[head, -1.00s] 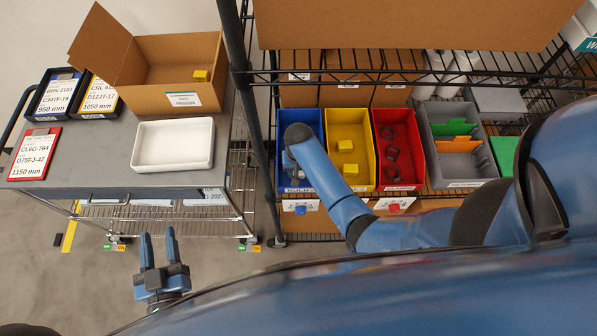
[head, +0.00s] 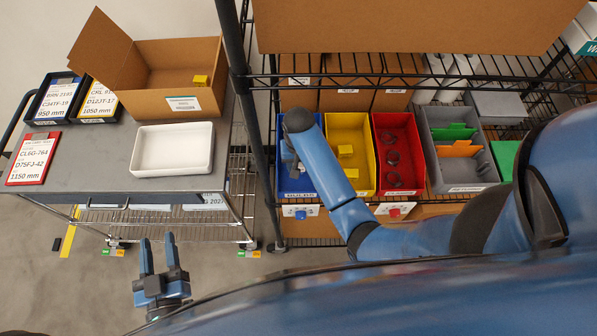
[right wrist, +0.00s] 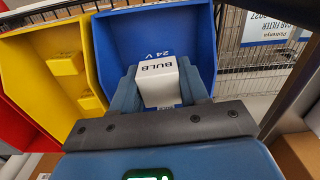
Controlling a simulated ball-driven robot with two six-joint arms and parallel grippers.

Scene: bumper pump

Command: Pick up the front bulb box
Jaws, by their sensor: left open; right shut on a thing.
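The bulb box (right wrist: 158,82) is a small white box marked "BULB" in the right wrist view. My right gripper (right wrist: 160,90) is shut on it, one finger on each side. Behind the box in that view is the blue bin (right wrist: 118,45). The blue bin also shows in the head view (head: 299,186). My right forearm and wrist cover much of it there and hide the box and fingers. I cannot tell how far the box is above the bin floor. My left gripper (head: 159,250) is open and empty, over the floor in front of the cart.
A yellow bin (head: 351,122) with yellow boxes, a red bin (head: 398,130) with dark rings and a grey bin (head: 437,175) stand right of the blue one. A dark post (head: 253,130) is close on its left. The cart holds a white tray (head: 172,168) and an open carton (head: 198,98).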

